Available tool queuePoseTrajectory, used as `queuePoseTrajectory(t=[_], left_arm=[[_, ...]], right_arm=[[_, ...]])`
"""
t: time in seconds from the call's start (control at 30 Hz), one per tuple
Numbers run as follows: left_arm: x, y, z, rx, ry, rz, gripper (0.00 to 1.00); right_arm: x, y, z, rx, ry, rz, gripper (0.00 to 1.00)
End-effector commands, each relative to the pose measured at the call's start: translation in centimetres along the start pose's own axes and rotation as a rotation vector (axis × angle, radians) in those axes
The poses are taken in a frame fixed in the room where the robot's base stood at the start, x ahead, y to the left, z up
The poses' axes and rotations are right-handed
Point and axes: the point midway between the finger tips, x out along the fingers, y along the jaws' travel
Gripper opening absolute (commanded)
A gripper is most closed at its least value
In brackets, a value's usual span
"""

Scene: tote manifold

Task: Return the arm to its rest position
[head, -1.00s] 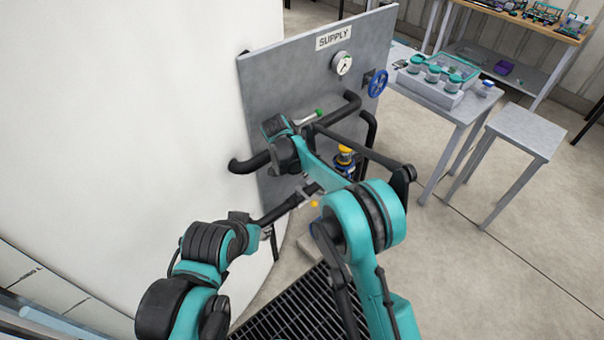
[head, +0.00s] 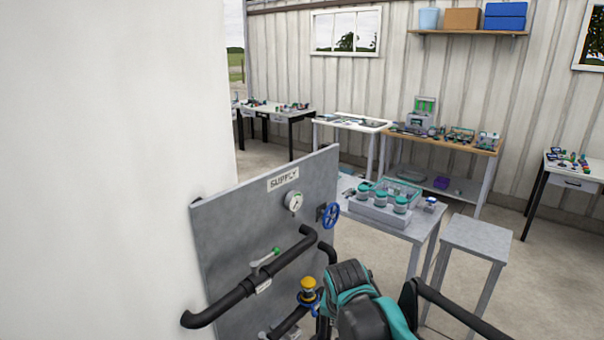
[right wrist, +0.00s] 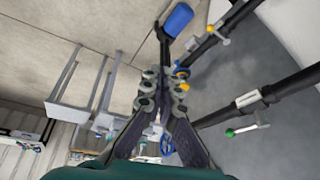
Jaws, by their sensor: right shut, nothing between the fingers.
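My right arm (head: 360,300) shows at the bottom of the head view, in front of the lower right of the grey SUPPLY panel (head: 225,230). Its gripper is outside the head view. In the right wrist view my right gripper (right wrist: 163,88) is shut and empty, with panel and pipes beyond it. The panel carries a round gauge (head: 293,200), a blue handwheel (head: 330,214), a black pipe with a green-tipped lever (head: 266,260), and a yellow-topped fitting (head: 308,287) lower down. My left arm and gripper are in neither current view.
A grey table (head: 420,228) with a tray of teal-lidded jars (head: 381,207) stands right of the panel. A grey stool (head: 478,238) is beside it. A large white curved wall (head: 100,170) fills the left. Workbenches line the back wall.

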Motion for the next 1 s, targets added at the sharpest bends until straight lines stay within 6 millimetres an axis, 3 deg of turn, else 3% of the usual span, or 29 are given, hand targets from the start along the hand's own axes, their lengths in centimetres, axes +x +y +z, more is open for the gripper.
queuePoseTrajectory(t=[0.03, 0.2, 0.4, 0.63, 1.0], left_arm=[[0.2, 0.0, 0.2, 0.0, 0.0, 0.0, 0.4], [0.6, 0.0, 0.4, 0.0, 0.0, 0.0, 0.4], [1.0, 0.0, 0.7, 0.0, 0.0, 0.0, 0.4], [1.1, 0.0, 0.8, 0.0, 0.0, 0.0, 0.4], [1.1, 0.0, 0.8, 0.0, 0.0, 0.0, 0.4]], right_arm=[[-0.8, 2.1, 1.2, -0.023, 0.014, -0.013, 0.0], [-2.6, 7.5, 5.4, -0.129, 0.073, -0.055, 0.0], [-2.6, 12.1, 10.6, -0.241, 0.152, -0.081, 0.0], [-1.9, 14.2, 13.6, -0.312, 0.205, -0.085, 0.0], [-1.8, 14.3, 13.8, -0.32, 0.21, -0.085, 0.0]])
